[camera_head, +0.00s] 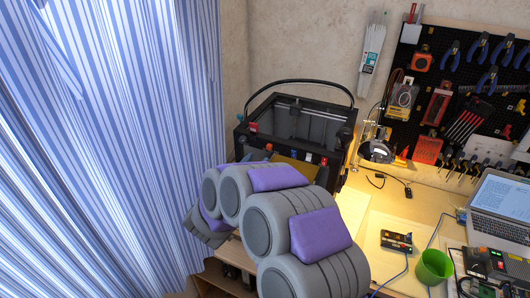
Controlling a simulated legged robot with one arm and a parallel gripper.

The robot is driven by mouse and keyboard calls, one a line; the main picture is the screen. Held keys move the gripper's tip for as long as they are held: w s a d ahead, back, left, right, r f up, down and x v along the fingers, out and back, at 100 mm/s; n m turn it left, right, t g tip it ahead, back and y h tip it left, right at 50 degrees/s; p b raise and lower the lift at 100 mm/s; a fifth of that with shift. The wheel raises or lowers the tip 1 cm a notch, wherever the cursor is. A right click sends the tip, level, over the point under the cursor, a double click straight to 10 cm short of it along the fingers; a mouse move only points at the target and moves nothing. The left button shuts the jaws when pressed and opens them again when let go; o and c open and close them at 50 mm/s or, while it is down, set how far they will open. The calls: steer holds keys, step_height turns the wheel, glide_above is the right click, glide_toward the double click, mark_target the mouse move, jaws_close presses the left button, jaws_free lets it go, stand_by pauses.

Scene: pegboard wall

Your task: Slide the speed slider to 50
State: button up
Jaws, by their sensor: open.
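I cannot make out a speed slider. A small black box with red and green spots (397,241) lies on the table at the right, but it is too small to read. My grey and purple arm fills the lower middle and reaches up and left to the front of the black 3D printer (310,121). My gripper fingers do not show; the arm's own links hide that end. The arm also covers the printer's lower front.
A green cup (433,267), a laptop (500,212) and a second dark box (487,263) crowd the table's right. A pegboard (460,100) of tools hangs behind. A striped curtain (110,140) fills the left. Some bare tabletop (430,205) shows between printer and laptop.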

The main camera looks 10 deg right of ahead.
mark_target(268, 147)
steer(key=b+x, duration=0.1)
steer(key=x, duration=0.6)
steer(key=shift+w+d, duration=0.1)
steer(key=shift+w, duration=0.05)
jaws_close()
stand_by(0.5)
